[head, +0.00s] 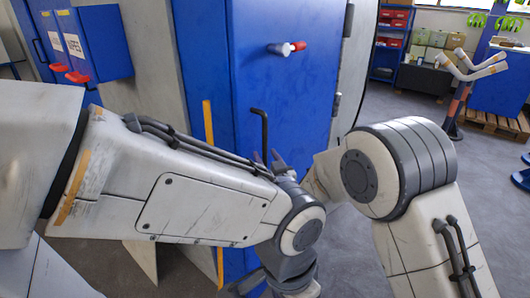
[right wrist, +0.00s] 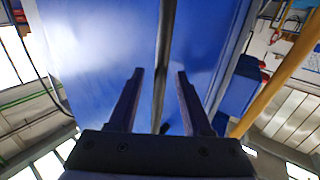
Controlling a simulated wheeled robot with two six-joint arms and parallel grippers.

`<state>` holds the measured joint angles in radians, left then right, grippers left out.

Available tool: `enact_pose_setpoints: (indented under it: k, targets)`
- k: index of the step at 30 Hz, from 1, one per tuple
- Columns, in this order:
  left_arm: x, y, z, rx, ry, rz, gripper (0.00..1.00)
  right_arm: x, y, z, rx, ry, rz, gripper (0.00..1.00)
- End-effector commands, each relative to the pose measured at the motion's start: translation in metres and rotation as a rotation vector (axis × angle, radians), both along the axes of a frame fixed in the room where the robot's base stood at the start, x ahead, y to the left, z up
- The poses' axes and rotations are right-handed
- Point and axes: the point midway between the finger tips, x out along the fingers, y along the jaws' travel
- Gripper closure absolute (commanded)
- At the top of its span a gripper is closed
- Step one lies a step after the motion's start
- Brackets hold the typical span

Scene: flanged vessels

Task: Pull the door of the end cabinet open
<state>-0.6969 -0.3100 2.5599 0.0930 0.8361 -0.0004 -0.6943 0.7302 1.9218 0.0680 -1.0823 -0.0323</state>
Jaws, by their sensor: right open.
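The end cabinet is blue, and its tall door (head: 300,95) is shut in the head view. A dark upright bar handle (head: 262,128) stands on the door, its lower part hidden behind my left arm. My right gripper (head: 270,157) is at the lower part of the handle, partly hidden by my left arm. In the right wrist view its two fingers (right wrist: 159,72) are open, and the bar handle (right wrist: 166,40) runs between them with a gap on both sides. I cannot tell how deep the bar sits. My left arm crosses in front; its fingers do not show.
Blue boxes with red handles (head: 88,45) are at the left. Shelves (head: 392,35) and a stand with pale arms (head: 465,80) are at the back right. The floor right of the cabinet is open.

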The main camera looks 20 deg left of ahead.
Motion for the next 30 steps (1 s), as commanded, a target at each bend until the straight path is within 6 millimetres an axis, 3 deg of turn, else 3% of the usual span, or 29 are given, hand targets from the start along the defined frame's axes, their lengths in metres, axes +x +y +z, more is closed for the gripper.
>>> enact_pose_setpoints:
  k: [6,14,18,30]
  targets:
    - [0.0,0.0,0.0025,0.0,0.0,0.0,0.39,0.012,0.0086,0.0002,0.0,0.0,0.0,0.5]
    - [0.0,0.0,0.0024,0.0,0.0,0.0,0.39,0.0127,0.0091,0.0001,0.0,0.0,0.0,0.5]
    - [0.0,0.0,0.0024,0.0,0.0,0.0,0.39,0.0125,0.0091,0.0001,0.0,0.0,0.0,1.0]
    - [0.0,0.0,0.0024,0.0,0.0,0.0,0.39,0.0126,0.0088,0.0002,0.001,0.001,-0.001,1.0]
